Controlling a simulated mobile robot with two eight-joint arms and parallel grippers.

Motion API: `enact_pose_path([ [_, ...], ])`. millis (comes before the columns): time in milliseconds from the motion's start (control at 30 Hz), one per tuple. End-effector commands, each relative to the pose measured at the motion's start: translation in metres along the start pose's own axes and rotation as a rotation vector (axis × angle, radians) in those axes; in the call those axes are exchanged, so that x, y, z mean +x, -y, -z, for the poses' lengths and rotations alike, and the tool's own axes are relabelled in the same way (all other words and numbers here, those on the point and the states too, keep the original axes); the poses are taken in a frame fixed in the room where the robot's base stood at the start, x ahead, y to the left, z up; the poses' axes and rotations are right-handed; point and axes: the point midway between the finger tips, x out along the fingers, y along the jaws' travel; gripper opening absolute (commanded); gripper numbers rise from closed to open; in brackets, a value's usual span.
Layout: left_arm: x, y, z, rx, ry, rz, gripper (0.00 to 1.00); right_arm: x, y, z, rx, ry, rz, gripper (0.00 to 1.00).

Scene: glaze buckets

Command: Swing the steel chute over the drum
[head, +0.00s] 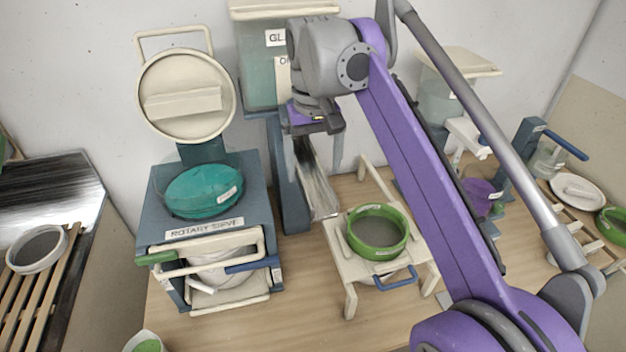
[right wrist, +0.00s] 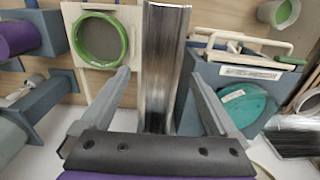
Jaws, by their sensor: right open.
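The steel chute (head: 318,185) slopes down below the labelled glaze hopper (head: 258,75). Its lower end is between the rotary sieve and the green-rimmed sieve, not over the teal drum (head: 203,191). The drum sits in the top of the blue rotary sieve machine (head: 207,232), with its round cream lid (head: 186,97) raised. My right gripper (head: 318,146) is at the chute's upper part. In the right wrist view the open gripper (right wrist: 160,77) has one finger on each side of the chute (right wrist: 165,60); contact is unclear. The drum (right wrist: 246,106) is to the right there. My left gripper is not in view.
A green-rimmed sieve (head: 378,232) sits on a cream stand (head: 346,268) right of the chute. A blue post (head: 288,190) stands just left of the chute. Cream bars (head: 208,262) cross the machine's front. My right arm covers the right middle of the bench.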

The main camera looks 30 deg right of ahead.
Motion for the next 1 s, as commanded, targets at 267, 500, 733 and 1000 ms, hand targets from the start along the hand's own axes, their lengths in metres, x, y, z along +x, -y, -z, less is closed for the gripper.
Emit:
enact_pose_path([
  [267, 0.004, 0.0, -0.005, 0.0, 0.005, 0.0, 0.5, 0.033, 0.0, 0.0, 0.0, -0.001, 0.0, 0.95],
  [500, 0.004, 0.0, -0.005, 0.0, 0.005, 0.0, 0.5, 0.036, 0.0, 0.0, 0.0, -0.002, 0.0, 0.95],
  [733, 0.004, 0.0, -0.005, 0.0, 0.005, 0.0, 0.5, 0.035, 0.0, 0.0, 0.0, -0.002, 0.0, 0.72],
  [1000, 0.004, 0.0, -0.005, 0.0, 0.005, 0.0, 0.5, 0.035, 0.0, 0.0, 0.0, -0.002, 0.0, 0.23],
])
